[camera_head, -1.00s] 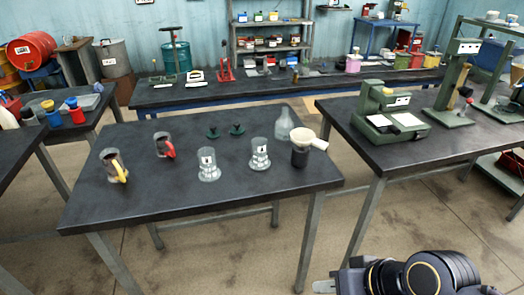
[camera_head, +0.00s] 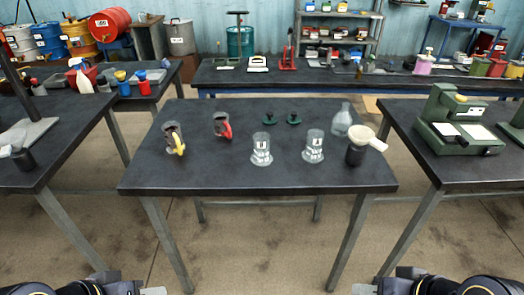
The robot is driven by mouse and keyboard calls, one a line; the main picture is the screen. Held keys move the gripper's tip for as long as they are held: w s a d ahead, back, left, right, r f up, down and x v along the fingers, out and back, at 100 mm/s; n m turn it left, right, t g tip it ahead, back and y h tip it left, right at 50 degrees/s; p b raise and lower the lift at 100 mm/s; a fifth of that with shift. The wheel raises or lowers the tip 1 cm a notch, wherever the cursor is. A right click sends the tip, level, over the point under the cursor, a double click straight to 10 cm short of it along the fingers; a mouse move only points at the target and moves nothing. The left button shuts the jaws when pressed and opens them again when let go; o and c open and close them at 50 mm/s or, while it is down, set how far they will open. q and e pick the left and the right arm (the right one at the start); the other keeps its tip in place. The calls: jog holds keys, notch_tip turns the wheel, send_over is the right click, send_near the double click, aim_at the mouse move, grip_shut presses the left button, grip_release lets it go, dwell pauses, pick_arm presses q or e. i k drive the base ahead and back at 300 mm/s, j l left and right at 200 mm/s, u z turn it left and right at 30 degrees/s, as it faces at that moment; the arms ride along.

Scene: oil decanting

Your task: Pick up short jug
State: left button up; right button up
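Two clear jugs with dark contents stand upright at the left of the middle table (camera_head: 290,178). The red-handled jug (camera_head: 220,124) looks the shorter; the yellow-handled jug (camera_head: 171,137) stands nearer and to its left. My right gripper (camera_head: 364,289) shows at the bottom edge, right of centre, well in front of the table and apart from both jugs. My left gripper (camera_head: 152,291) shows only partly at the bottom edge, left of centre. Each shows a grey finger part; how far they are open cannot be seen.
Two clear measuring beakers (camera_head: 261,150) (camera_head: 313,147), two green stoppers (camera_head: 269,119) (camera_head: 294,118), a glass flask (camera_head: 342,118) and a black cup with a white funnel (camera_head: 357,150) share the table. Side tables stand left and right (camera_head: 420,160). Floor (camera_head: 260,245) before the table is clear.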

aim_at(222, 127)
jog(key=i+z, duration=0.25)
jog(key=i, duration=0.4)
jog(key=i+j+z, duration=0.2)
jog(key=i, duration=0.45)
jog(key=l, duration=0.1)
